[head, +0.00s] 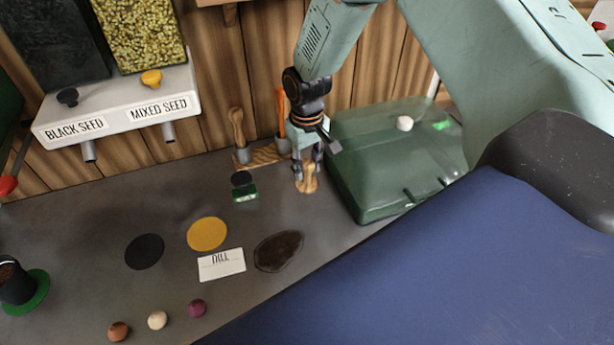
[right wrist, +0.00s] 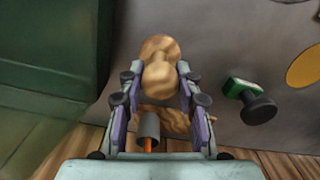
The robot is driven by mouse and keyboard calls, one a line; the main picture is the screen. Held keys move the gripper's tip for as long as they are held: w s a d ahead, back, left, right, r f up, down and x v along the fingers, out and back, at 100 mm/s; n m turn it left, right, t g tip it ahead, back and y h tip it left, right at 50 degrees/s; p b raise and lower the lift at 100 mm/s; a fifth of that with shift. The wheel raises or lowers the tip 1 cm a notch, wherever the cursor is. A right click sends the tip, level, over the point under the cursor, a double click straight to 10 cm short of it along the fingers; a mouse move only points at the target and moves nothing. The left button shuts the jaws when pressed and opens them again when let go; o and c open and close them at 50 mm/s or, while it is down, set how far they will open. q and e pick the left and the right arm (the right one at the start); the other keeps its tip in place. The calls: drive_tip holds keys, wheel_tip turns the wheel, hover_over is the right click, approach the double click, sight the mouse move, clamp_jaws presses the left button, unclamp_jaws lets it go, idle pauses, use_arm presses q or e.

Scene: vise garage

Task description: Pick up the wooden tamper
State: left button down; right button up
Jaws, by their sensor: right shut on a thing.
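The wooden tamper (head: 308,184) is a pale, turned wooden piece below my right gripper (head: 308,168) in the head view, in front of the wooden rack and left of the green case. In the right wrist view, the tamper (right wrist: 160,68) lies between the two fingers of my right gripper (right wrist: 160,80), which is shut on it. Its rounded end shows clear of the fingertips. I cannot tell whether it touches the counter. My left gripper is not in view.
A wooden rack (head: 266,156) with a wooden-handled tool (head: 237,126) and an orange-handled tool (head: 282,112) stands behind. A green stamp (head: 244,189) is left, a green case (head: 385,165) right. A DILL card (head: 221,264) lies nearer, beside a dark puddle (head: 279,251).

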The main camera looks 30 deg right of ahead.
drive_tip(key=shift+a+r, duration=0.1)
drive_tip(key=shift+a, duration=0.15)
clamp_jaws()
drive_tip(key=shift+d+r, duration=0.1)
drive_tip(key=shift+d, duration=0.1)
drive_tip(key=shift+r, duration=0.35)
wheel_tip(320, 180, up, 8)
drive_tip(key=shift+a+f, duration=0.1)
drive_tip(key=shift+a, duration=0.05)
drive_tip(key=shift+r, duration=0.6)
